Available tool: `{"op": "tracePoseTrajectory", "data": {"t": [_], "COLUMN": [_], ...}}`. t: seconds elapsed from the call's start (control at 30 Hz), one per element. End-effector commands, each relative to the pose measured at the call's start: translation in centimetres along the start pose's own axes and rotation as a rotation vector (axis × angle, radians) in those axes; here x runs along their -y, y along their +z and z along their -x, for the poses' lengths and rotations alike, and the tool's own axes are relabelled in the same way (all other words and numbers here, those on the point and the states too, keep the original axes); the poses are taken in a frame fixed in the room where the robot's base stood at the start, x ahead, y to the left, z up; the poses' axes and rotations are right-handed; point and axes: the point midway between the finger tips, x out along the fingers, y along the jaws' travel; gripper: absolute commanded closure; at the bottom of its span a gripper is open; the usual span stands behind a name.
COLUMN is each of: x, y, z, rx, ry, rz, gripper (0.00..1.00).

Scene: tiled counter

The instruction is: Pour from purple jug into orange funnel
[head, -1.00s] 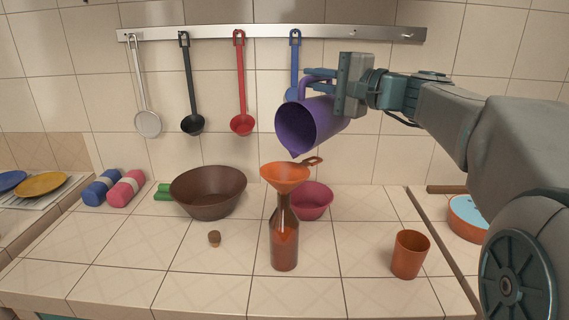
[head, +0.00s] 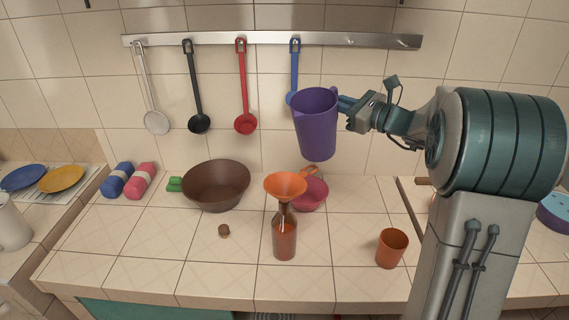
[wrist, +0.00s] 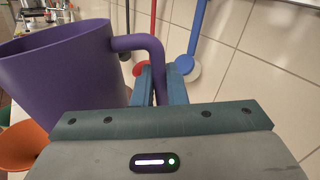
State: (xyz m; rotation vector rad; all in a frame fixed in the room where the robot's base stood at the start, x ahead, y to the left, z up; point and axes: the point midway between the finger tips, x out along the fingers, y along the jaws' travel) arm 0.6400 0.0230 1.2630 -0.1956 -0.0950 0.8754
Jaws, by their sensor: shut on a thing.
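The purple jug (head: 316,125) is in the air above and a little right of the orange funnel (head: 286,185), nearly upright in the head view. My gripper (head: 346,104) is shut on the jug's handle, on the jug's right side. The wrist view shows the handle (wrist: 157,60) between my fingers and the jug's body (wrist: 65,75) at the left. The funnel sits in the neck of a brown-orange bottle (head: 285,238) on the counter. No stream shows between jug and funnel. The jug's contents are hidden.
A brown bowl (head: 216,188) and a pink bowl (head: 312,194) stand behind the bottle. Ladles hang on the wall behind, the blue one (head: 294,75) near the jug.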

Motion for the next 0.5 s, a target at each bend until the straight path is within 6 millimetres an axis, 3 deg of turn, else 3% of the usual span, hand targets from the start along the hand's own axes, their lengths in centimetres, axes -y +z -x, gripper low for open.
{"op": "tracePoseTrajectory", "data": {"t": [0.23, 0.5], "x": [3.7, 3.4], "y": [-3.4, -3.7], "z": [0.1, 0.0], "rx": [-0.002, 0.0], "ry": [-0.002, 0.001], "rz": [-0.247, -0.244], "gripper": [1.0, 1.0]}}
